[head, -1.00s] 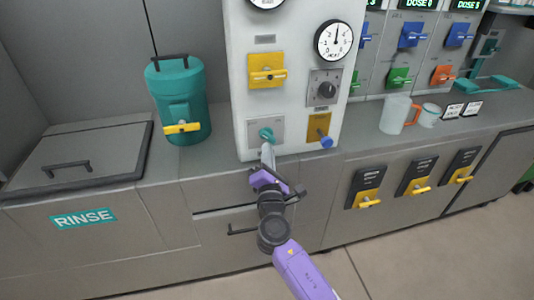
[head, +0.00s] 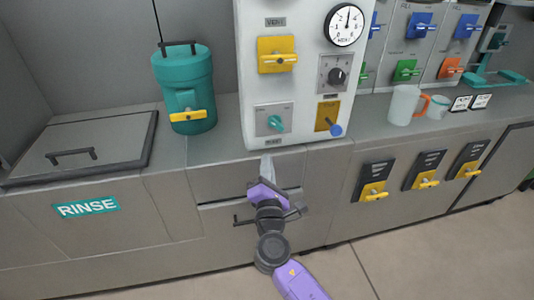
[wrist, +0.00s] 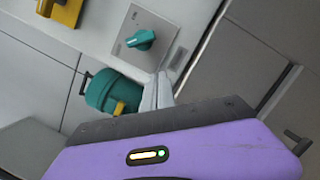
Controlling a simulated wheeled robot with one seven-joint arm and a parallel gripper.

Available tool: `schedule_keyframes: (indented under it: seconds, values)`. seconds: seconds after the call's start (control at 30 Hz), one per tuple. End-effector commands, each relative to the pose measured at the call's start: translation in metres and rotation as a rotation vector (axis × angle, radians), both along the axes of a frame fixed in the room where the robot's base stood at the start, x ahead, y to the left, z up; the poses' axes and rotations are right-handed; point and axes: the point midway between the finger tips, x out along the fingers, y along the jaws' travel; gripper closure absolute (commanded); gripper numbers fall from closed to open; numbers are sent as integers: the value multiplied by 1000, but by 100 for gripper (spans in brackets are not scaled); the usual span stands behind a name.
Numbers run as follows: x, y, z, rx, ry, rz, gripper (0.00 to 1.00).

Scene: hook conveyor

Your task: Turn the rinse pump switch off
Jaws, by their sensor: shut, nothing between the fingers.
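A teal rotary switch (head: 275,122) sits on a grey plate low on the white panel (head: 258,97). Its label is too small to read, and its handle looks slanted in the head view. It also shows in the wrist view (wrist: 140,40), beyond the fingertips. My gripper (head: 267,160) is below the switch, in front of the cabinet face, apart from the switch and pointing up. In the wrist view my gripper (wrist: 158,85) has its pale fingers together with nothing between them.
A yellow switch (head: 277,55), dark dial (head: 337,75) and blue-tipped lever (head: 335,129) share the panel. A teal canister (head: 184,88) stands left, beside the lidded RINSE basin (head: 80,155). A mug (head: 403,105) stands right. Yellow-handled switches (head: 373,190) line the lower front.

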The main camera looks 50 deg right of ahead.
Motion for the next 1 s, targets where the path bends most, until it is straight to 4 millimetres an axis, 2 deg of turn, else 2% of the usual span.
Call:
schedule_keyframes:
  seconds: [0.1,0.33,1.0]
  values:
    - [-16,16,-5,-1,1,3,100]
    - [-31,32,-8,0,0,1,100]
    - [-34,33,-8,0,-1,1,100]
